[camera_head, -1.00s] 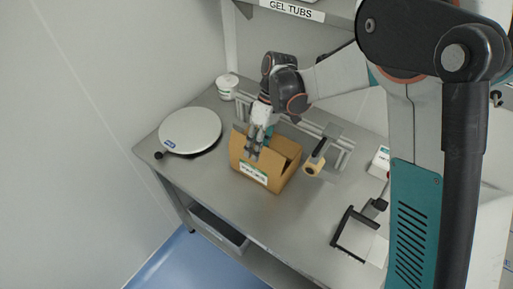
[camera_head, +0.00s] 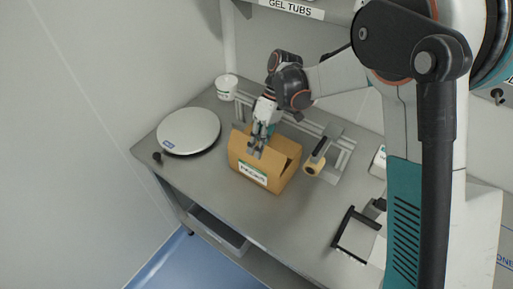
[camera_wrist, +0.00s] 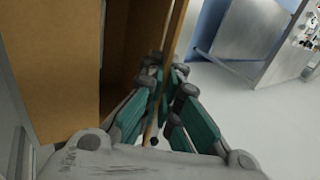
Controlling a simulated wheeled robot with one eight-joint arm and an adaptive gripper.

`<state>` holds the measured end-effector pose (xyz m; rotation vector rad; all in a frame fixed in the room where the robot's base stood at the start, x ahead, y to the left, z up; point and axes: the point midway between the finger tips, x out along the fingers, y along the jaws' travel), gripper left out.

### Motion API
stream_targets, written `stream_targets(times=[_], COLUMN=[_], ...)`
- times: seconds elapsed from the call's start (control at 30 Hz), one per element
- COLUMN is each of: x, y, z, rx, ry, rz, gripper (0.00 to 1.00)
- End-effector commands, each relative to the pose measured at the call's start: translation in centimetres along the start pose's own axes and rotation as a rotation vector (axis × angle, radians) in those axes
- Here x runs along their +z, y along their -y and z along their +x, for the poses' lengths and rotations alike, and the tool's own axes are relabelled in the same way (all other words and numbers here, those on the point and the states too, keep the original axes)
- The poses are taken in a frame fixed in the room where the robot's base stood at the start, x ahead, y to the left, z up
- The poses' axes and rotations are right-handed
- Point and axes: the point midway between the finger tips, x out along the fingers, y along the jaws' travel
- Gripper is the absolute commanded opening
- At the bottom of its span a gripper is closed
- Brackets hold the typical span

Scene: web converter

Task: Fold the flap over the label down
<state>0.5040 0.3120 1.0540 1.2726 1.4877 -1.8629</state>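The open brown cardboard box (camera_head: 243,161) stands on the steel bench with its white and green label (camera_head: 253,174) on the front face. My gripper (camera_head: 256,154) points down at the top of that face, over the label. In the wrist view, the flap (camera_wrist: 177,30) shows nearly edge-on as a thin brown panel running between the fingers. My fingers (camera_wrist: 166,68) lie close on both sides of it and look shut on it. The flap appears upright. My gripper hides part of the flap and the opening in the head view.
A round scale (camera_head: 189,131) stands left of the box, and a white tub (camera_head: 227,87) behind. A tape dispenser (camera_head: 315,163) stands close on the right. A black-framed device (camera_head: 352,232) is farther right. The bench front (camera_head: 240,212) is clear.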

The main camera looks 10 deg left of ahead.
Motion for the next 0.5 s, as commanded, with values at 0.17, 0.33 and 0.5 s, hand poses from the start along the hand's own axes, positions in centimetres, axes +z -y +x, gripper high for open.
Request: stream_targets(times=[0.17,0.33,0.5], x=[0.00,0.00,0.00], y=[0.02,0.02,0.01], z=[-0.02,-0.01,-0.39], rx=[0.000,0.000,0.000], ry=[0.000,0.000,0.000], rz=[0.000,0.000,0.000], gripper=[0.23,0.23,0.23])
